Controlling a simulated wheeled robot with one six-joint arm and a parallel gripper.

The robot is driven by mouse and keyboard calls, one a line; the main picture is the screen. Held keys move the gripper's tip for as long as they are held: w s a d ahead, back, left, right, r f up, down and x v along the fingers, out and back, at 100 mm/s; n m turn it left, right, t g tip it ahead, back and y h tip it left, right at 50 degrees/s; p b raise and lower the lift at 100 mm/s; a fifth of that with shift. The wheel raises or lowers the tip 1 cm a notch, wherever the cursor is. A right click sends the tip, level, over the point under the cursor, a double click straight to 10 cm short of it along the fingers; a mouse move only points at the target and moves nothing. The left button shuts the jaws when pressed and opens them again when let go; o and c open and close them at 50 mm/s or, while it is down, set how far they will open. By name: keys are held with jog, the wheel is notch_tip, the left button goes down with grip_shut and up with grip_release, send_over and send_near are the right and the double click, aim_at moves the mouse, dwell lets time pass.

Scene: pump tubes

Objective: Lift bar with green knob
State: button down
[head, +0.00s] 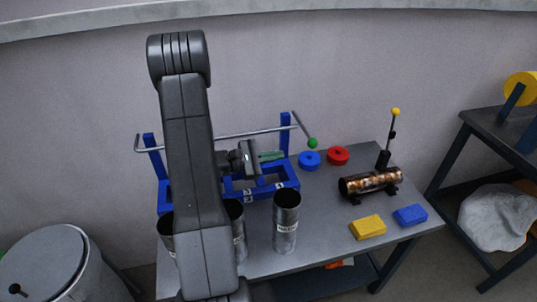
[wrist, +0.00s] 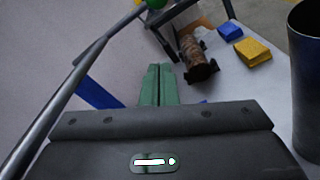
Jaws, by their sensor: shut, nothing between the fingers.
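The metal bar (head: 235,132) runs along the top of the blue frame on the table. Its right end bends down to the green knob (head: 312,143). In the wrist view the bar (wrist: 50,120) slants up from the lower left, and the knob (wrist: 156,3) is cut by the top edge. My gripper (head: 282,154) has green fingers pressed together, pointing right, just below the bar in the head view and left of the knob. In the wrist view the gripper (wrist: 159,68) is right of the bar with a gap in the picture. My arm hides part of the bar and frame.
The blue frame (head: 287,133) has numbered slots. Metal tubes (head: 286,225) stand in front. A blue ring (head: 309,160), a red ring (head: 338,155), a copper-coloured cylinder with a yellow-knobbed lever (head: 372,184), a yellow block (head: 368,227) and a blue block (head: 410,215) are to the right.

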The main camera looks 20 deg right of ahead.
jog(key=s+d+r+p, duration=0.2)
jog(key=d+r+p, duration=0.1)
jog(key=d, duration=0.3)
jog(key=shift+s+d, duration=0.25)
jog(key=shift+d, duration=0.15)
